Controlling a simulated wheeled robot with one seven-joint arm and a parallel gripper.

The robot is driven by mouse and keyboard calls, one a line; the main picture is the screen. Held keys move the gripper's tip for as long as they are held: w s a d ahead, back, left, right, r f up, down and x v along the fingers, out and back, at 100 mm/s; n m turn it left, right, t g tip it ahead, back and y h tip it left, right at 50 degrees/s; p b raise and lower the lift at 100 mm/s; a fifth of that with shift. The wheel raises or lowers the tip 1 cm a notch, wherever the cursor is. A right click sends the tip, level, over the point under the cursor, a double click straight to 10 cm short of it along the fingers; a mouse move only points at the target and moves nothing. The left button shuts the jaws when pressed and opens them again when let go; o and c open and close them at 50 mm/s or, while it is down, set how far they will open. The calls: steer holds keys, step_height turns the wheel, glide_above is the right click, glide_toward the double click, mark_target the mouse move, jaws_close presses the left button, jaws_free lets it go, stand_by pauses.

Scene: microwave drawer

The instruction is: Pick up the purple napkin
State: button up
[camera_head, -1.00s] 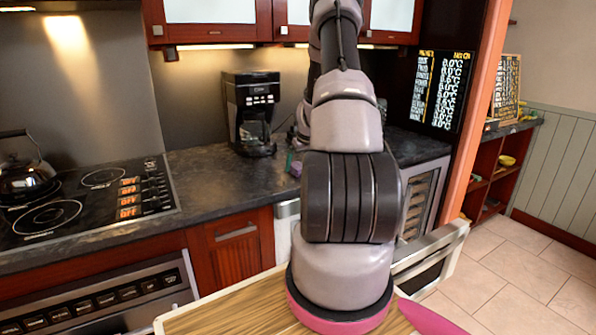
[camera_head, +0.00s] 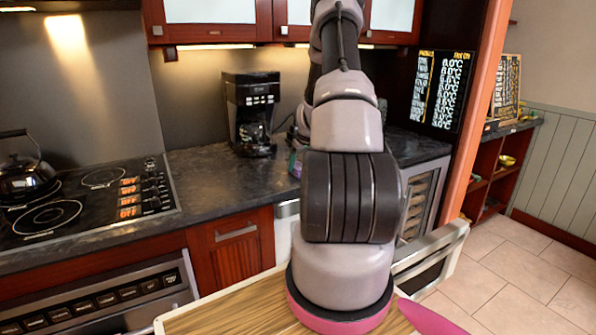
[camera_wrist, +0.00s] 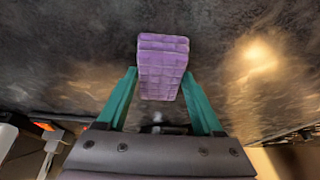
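The purple napkin (camera_wrist: 162,70) shows in the wrist view as a thick folded block with creased faces. It is between the two green fingers of my gripper (camera_wrist: 160,74), with a fingertip against each side. The fingers appear shut on it. Part of the napkin extends beyond the fingertips. In the head view, my arm hides most of the gripper and napkin. A small green and purplish patch (camera_head: 296,163) shows just left of the arm, at the dark counter. I cannot tell whether the napkin is clear of the counter.
The dark counter (camera_head: 215,184) runs across the back. A black coffee maker (camera_head: 251,112) stands left of my arm. A cooktop (camera_head: 85,196) with a kettle (camera_head: 25,178) is farther left. An open silver appliance front (camera_head: 430,252) is at right. Counter between cooktop and coffee maker is clear.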

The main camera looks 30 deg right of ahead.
mark_target(299, 166)
steer(key=c, duration=0.8)
step_height(299, 166, up, 10)
steer(key=shift+r, duration=0.25)
